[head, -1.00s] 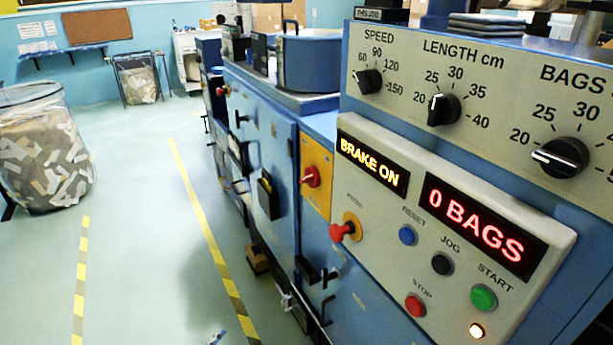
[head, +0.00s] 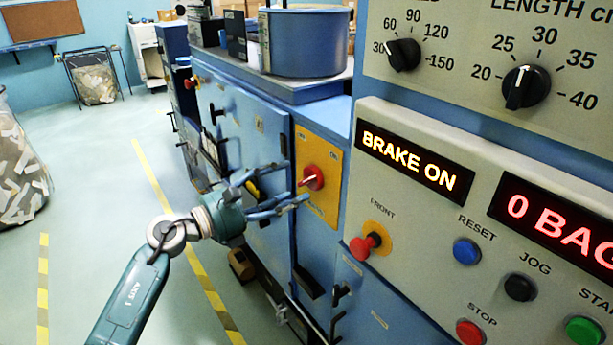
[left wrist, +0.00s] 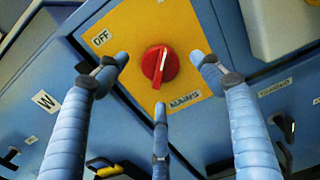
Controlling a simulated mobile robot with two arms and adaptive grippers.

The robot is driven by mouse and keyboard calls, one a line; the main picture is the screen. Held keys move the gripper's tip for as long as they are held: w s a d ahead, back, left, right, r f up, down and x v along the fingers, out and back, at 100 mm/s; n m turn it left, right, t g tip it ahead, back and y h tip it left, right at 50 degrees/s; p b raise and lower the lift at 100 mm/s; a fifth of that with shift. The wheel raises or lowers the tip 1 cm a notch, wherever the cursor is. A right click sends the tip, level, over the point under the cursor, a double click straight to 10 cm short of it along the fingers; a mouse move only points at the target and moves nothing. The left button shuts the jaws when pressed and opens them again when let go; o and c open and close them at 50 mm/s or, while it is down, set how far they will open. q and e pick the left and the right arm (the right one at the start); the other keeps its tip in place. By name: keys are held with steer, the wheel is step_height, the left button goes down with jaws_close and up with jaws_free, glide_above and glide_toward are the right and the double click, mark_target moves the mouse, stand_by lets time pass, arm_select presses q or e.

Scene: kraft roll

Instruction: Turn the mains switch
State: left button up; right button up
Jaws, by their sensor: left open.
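The mains switch (head: 312,178) is a red rotary knob with a pale bar, on a yellow plate (head: 322,149) on the blue machine. In the left wrist view the knob (left wrist: 160,64) sits between the spread fingers, and labels "OFF" and "MAINS" show on the plate. My left gripper (head: 296,184) is open, its blue fingers pointing at the knob from the left. In the left wrist view the gripper (left wrist: 160,80) has its fingertips around the knob with nothing held. I cannot tell whether a finger touches the plate. My right gripper is not in view.
A control panel to the right has lit displays "BRAKE ON" (head: 416,160) and "0 BAGS" (head: 560,225). A red button (head: 366,243) sits at the panel's left end, close to the switch. Floor with striped tape (head: 160,185) lies open to the left.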

mark_target(303, 181)
arm_select(q)
steer(key=x, duration=0.3)
steer(key=shift+w, duration=0.25)
steer(key=shift+p+x, duration=0.35)
steer(key=shift+x, duration=0.9)
steer(key=shift+f, duration=0.1)
steer(key=shift+w, duration=0.1)
steer(key=c, duration=1)
steer(key=shift+c, duration=0.8)
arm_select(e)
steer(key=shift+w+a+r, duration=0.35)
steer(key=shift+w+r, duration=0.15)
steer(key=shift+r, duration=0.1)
